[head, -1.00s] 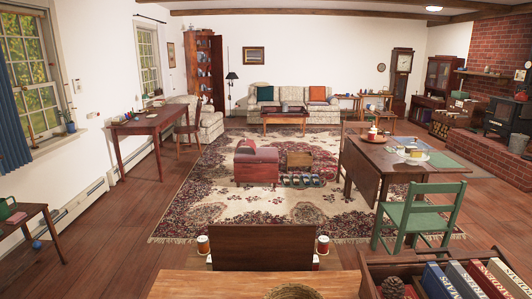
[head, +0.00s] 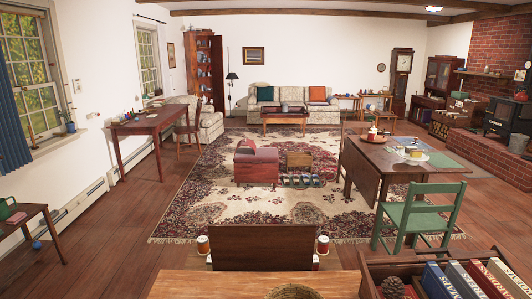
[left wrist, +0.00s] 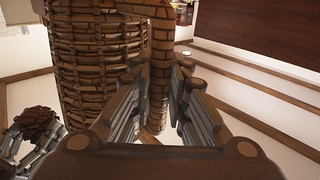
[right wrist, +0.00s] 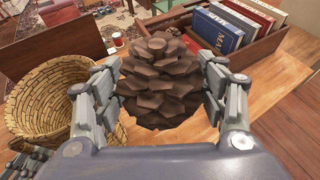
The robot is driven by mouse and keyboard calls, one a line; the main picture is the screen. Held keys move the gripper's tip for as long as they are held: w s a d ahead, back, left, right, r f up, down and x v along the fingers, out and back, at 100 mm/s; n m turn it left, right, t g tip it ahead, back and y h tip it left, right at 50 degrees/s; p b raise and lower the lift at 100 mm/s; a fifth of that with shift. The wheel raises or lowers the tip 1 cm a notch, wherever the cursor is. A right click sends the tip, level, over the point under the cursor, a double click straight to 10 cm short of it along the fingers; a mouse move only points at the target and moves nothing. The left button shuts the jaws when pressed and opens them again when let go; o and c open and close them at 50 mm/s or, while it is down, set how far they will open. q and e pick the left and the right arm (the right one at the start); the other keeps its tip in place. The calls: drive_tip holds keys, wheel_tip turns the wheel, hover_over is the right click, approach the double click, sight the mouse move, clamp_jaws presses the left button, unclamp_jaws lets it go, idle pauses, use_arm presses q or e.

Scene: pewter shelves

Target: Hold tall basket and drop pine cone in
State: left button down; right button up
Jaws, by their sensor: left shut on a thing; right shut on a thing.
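The tall woven basket (right wrist: 48,95) stands at the left of the right wrist view, its mouth open and upward. Only its rim (head: 293,291) shows at the bottom of the head view. My left gripper (left wrist: 160,75) is shut on a woven strip at the side of the basket (left wrist: 95,65). My right gripper (right wrist: 163,82) is shut on the brown pine cone (right wrist: 160,88), to the right of the basket and apart from it. The cone also shows in the left wrist view (left wrist: 38,122) and at the bottom of the head view (head: 392,287). Neither gripper shows in the head view.
A wooden crate of books (right wrist: 262,52) stands beyond and right of the cone. A green chair (head: 418,217) stands farther off.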

drive_tip(key=w+a+r, duration=0.7)
drive_tip(key=w+a, duration=0.4)
drive_tip(key=w, duration=0.1)
wheel_tip(320, 180, down, 6)
idle(0.4)
drive_tip(key=o, duration=1.1)
drive_tip(key=shift+o, duration=0.2)
wheel_tip(320, 180, up, 10)
